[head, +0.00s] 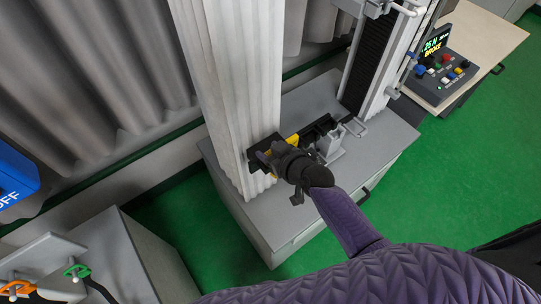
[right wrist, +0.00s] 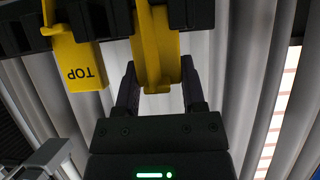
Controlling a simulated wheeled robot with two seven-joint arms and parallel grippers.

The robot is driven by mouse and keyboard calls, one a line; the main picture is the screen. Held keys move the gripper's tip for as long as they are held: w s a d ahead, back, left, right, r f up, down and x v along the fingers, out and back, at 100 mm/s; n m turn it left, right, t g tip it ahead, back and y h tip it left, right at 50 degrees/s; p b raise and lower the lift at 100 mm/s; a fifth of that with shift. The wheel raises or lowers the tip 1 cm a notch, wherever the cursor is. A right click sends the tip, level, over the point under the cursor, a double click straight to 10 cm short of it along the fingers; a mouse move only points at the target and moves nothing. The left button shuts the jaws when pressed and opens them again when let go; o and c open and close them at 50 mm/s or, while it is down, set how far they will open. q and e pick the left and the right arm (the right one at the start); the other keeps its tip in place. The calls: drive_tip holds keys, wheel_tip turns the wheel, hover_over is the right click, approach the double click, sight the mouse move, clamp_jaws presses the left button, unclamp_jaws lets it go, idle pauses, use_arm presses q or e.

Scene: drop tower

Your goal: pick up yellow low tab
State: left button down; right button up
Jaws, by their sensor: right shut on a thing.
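My right gripper (head: 268,156) reaches to the black fixture at the foot of the pale fluted column. In the right wrist view, its two dark fingers (right wrist: 158,78) stand on either side of a yellow tab (right wrist: 152,45) and are shut on it. A second yellow tab (right wrist: 80,68), printed TOP, is apart from the fingers to the left. A bit of yellow (head: 292,140) also shows beside my gripper in the head view; my wrist hides much there. My left gripper is not in view.
The fluted column (head: 232,90) rises close to my right gripper. The grey plinth (head: 285,225) carries the fixture and a tall black rail (head: 366,65). A control box (head: 440,70) stands on a table at the right. Green floor is clear at right.

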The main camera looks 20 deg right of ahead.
clamp_jaws()
wheel_tip(320, 180, up, 9)
drive_tip(key=p, duration=0.4)
drive_tip(key=shift+r, duration=0.5)
drive_tip(key=shift+r+p, duration=0.1)
drive_tip(key=shift+p, duration=0.2)
